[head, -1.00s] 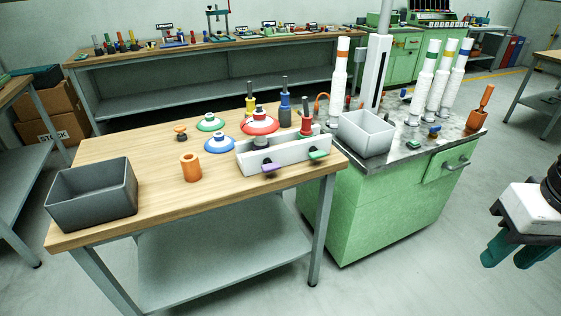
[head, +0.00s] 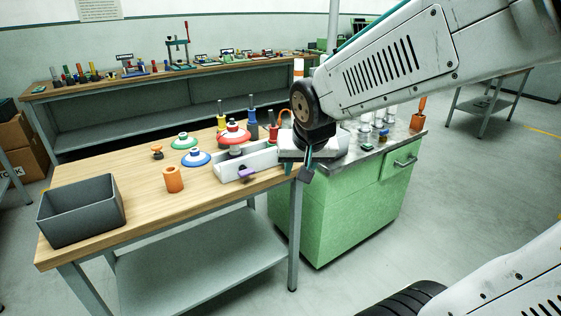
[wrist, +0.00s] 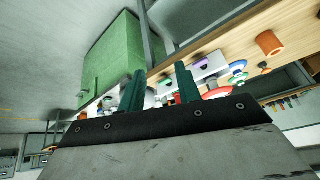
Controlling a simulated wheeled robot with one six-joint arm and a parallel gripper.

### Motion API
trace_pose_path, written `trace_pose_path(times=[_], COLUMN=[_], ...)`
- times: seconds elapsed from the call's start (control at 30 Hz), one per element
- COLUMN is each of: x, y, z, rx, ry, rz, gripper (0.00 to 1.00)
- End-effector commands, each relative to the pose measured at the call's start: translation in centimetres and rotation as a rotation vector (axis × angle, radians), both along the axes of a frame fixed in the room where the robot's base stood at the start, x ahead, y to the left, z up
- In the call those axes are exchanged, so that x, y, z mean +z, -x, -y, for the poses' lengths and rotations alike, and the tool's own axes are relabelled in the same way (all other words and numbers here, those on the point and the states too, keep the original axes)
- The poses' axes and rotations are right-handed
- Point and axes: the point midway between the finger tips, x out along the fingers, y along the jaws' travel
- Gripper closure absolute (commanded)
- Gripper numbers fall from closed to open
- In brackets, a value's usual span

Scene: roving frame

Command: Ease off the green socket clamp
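The long pale socket block (head: 262,162) sits at the right front edge of the wooden table, with a purple clamp (head: 246,174) on its front. The block (wrist: 213,65) and purple clamp (wrist: 200,62) also show in the wrist view. My gripper (head: 306,168) hangs by that end, pointing downward. In the wrist view its two green fingers (wrist: 160,80) stand apart, with nothing visibly held between them. I cannot tell whether it touches the block.
A grey bin (head: 82,212) and an orange cylinder (head: 173,179) stand on the wooden table (head: 130,180). Flanged green, blue and red pieces stand behind the block. A green cabinet (head: 345,205) adjoins the table's right side, partly behind my arm.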

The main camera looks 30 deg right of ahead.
Motion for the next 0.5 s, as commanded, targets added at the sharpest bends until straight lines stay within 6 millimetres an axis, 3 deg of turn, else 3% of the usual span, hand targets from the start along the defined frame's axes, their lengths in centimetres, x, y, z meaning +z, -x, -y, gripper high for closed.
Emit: trace_pose_path(times=[0.1, 0.2, 0.4, 0.5], x=[-2.1, -3.8, -8.0, -10.4], y=[-6.3, -11.0, -18.2, -20.4], z=[3.3, 5.8, 10.2, 11.9], rx=[-0.132, -0.22, -0.349, -0.397], ry=[-0.039, -0.102, -0.315, -0.467], rz=[0.16, 0.308, 0.59, 0.714], gripper=[0.66, 0.66, 0.66, 0.66])
